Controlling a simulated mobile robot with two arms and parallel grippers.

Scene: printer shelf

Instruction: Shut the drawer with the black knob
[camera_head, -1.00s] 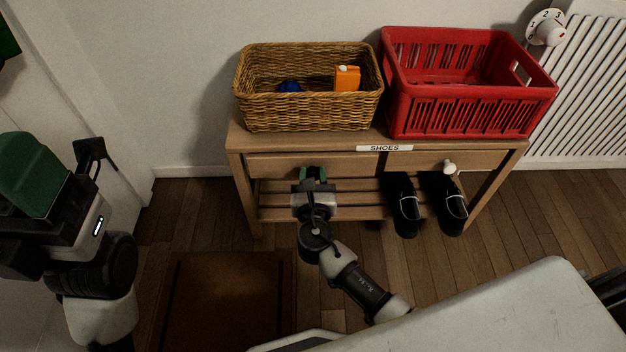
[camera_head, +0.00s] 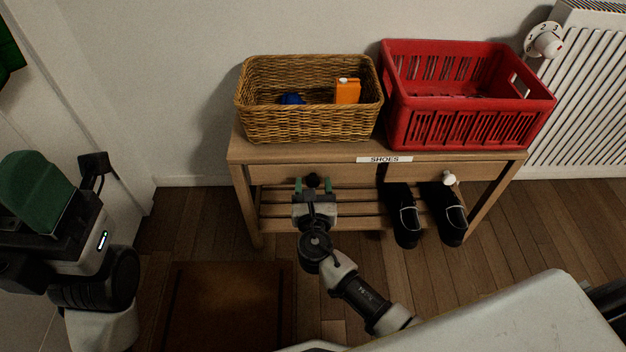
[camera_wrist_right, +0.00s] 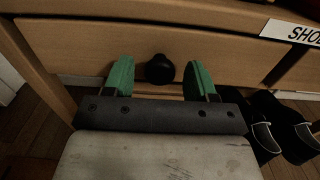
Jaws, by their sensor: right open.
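The left drawer (camera_head: 274,174) of the wooden shoe bench carries a black knob (camera_head: 312,180). Its front looks about level with the bench frame; I cannot tell for sure whether it stands out a little. My right gripper (camera_head: 313,187) is open in front of this drawer, its green fingers on either side of the knob. In the right wrist view the black knob (camera_wrist_right: 160,69) sits between the two spread fingers, with gaps on both sides. My left gripper (camera_head: 92,166) is at the far left, away from the bench; its jaws do not show clearly.
A wicker basket (camera_head: 309,123) and a red crate (camera_head: 467,134) stand on the bench top. The right drawer has a white knob (camera_head: 448,178). Black shoes (camera_head: 404,213) rest on the slatted rack below. A brown mat (camera_head: 228,310) lies on the floor.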

